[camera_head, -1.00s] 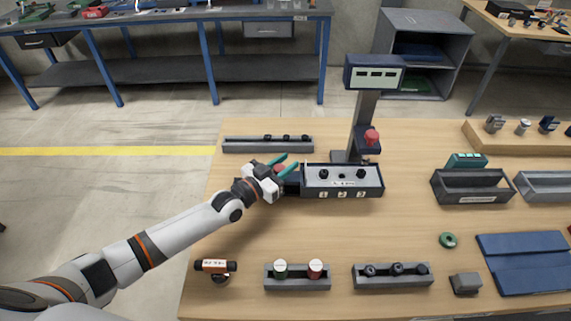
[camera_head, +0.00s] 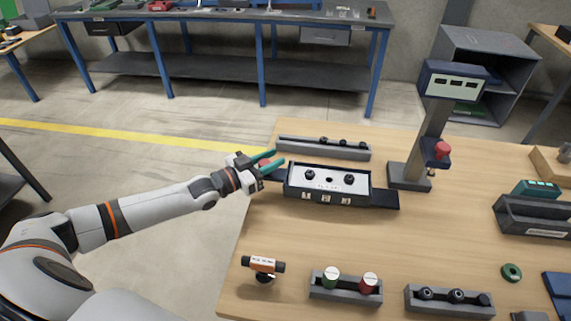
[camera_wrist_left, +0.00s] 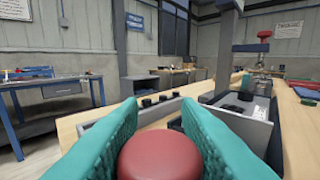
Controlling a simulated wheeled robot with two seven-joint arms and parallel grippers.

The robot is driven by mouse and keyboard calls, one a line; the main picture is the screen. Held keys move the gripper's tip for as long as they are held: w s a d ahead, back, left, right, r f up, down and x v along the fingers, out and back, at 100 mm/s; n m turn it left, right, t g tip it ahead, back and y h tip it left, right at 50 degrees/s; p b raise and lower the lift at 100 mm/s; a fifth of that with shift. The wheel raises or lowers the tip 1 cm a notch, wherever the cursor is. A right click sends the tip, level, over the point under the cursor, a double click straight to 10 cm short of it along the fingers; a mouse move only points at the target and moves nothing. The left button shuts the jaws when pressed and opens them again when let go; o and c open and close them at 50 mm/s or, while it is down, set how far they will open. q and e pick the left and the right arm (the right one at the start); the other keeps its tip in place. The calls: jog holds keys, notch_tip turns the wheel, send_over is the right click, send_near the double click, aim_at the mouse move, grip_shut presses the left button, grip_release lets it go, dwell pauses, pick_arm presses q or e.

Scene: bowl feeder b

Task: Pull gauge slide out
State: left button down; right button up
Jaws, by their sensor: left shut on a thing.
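The gauge slide (camera_head: 343,184) is a dark tray with a pale top plate, black knobs and small number tags on its front. It sits on a dark rail (camera_head: 385,199) that shows bare at its right end, left of the gauge stand (camera_head: 409,178). My left gripper (camera_head: 268,161), with teal fingers, is at the slide's left end, shut on its red knob (camera_head: 264,169). In the left wrist view the red knob (camera_wrist_left: 165,156) lies between the two teal fingers. The knob's stem is hidden. My right gripper is not in view.
A grey rack with black pegs (camera_head: 325,148) lies behind the slide. In front are a small orange-banded cylinder on a stand (camera_head: 263,264), a tray with green and red pieces (camera_head: 345,289) and another tray (camera_head: 449,301). The table's left edge is close under my gripper.

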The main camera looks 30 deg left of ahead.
pick_arm(q)
jog(key=shift+a, duration=0.25)
jog(key=c, duration=1.1)
grip_release()
jog(key=shift+s+a, duration=0.1)
jog(key=shift+a, duration=0.1)
jog(key=shift+o, duration=0.2)
jog(key=shift+s+a+f, duration=0.15)
jog(key=shift+s+a, duration=0.05)
jog(key=shift+s, duration=0.25)
jog(key=v, duration=1.1)
jog(key=shift+b, duration=0.4)
